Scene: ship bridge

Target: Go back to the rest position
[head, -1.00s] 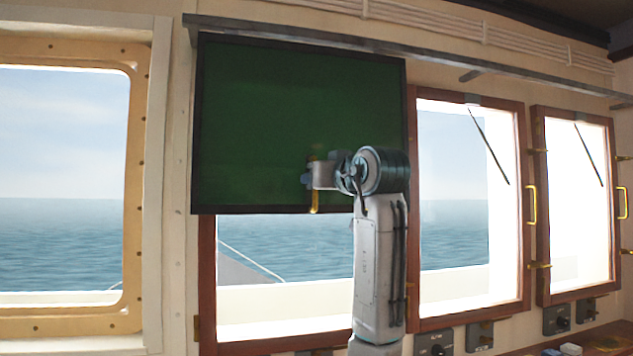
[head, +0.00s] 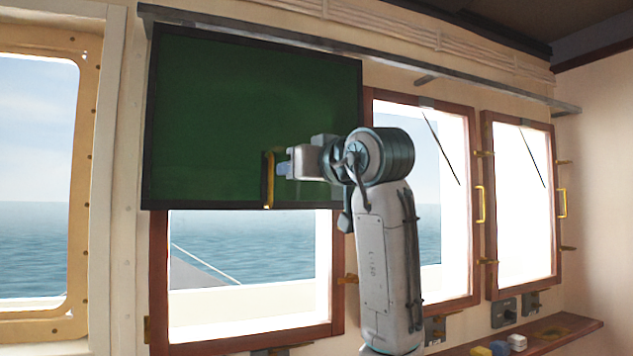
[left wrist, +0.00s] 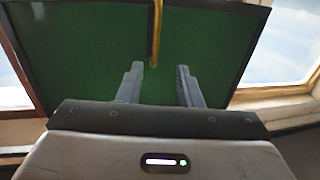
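A dark green panel (head: 215,110) in a black frame hangs over the upper part of a window in the head view. A yellow handle (head: 268,182) stands upright on its lower middle. My left gripper (head: 281,169) is just right of the handle, with a small gap in the picture. In the left wrist view, its two fingers (left wrist: 158,83) are spread, with nothing held between them. The handle (left wrist: 156,32) shows beyond the fingertips against the green panel (left wrist: 85,45). My right gripper is in neither view.
A metal rail (head: 300,42) runs above the panel. Wood-framed windows (head: 522,200) with yellow handles are on the right, and a large window (head: 35,180) is at the left. A shelf (head: 560,333) with small coloured items is at lower right.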

